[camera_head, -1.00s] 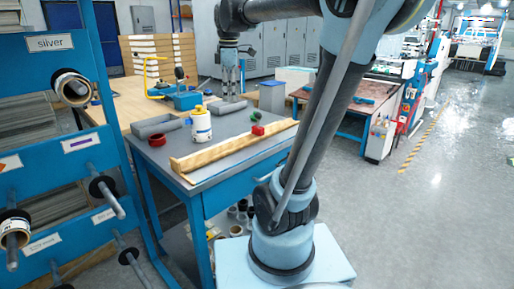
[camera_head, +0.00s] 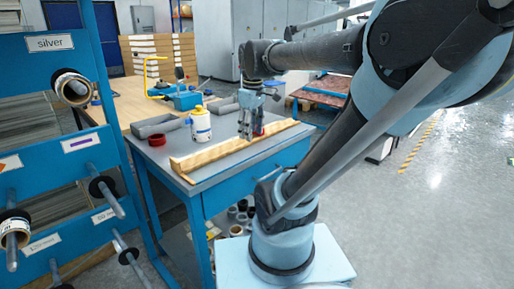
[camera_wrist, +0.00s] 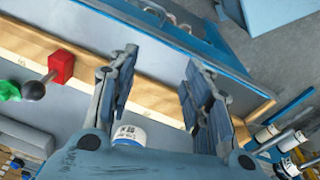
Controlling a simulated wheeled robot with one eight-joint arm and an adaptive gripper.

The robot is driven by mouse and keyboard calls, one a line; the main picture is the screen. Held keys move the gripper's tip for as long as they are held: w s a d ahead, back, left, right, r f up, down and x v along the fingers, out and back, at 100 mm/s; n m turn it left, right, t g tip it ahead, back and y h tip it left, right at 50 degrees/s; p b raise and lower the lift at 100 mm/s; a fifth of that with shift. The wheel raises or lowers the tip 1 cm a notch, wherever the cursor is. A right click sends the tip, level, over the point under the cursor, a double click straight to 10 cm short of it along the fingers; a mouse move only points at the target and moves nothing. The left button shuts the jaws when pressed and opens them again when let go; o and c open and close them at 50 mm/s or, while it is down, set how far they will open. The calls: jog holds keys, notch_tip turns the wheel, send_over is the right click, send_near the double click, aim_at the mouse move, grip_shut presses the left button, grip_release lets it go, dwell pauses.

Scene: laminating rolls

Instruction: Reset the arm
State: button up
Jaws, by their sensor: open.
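My gripper (camera_head: 246,134) hangs pointing down over the blue workbench, above or just behind the wooden measuring strip (camera_head: 222,150). In the wrist view its two fingers (camera_wrist: 160,62) are spread apart with nothing between them. The strip passes behind the fingers in that view (camera_wrist: 150,98). My arm reaches from its mount at the lower middle, with its upper links filling the right of the head view.
A red block (camera_wrist: 61,67) with a dark-knobbed lever lies near the strip. A blue roll rack (camera_head: 60,188) stands at left.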

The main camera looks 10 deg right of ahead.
jog(key=s+d+f+m, duration=0.2)
jog(key=s+f+m, duration=0.2)
jog(key=f, duration=0.3)
jog(key=s+d+f+m, duration=0.1)
jog(key=s+f+m, duration=0.4)
jog(key=f, duration=0.3)
jog(key=shift+s+d+f+t, duration=0.3)
jog(key=shift+s+d, duration=0.05)
jog(key=shift+s, duration=0.35)
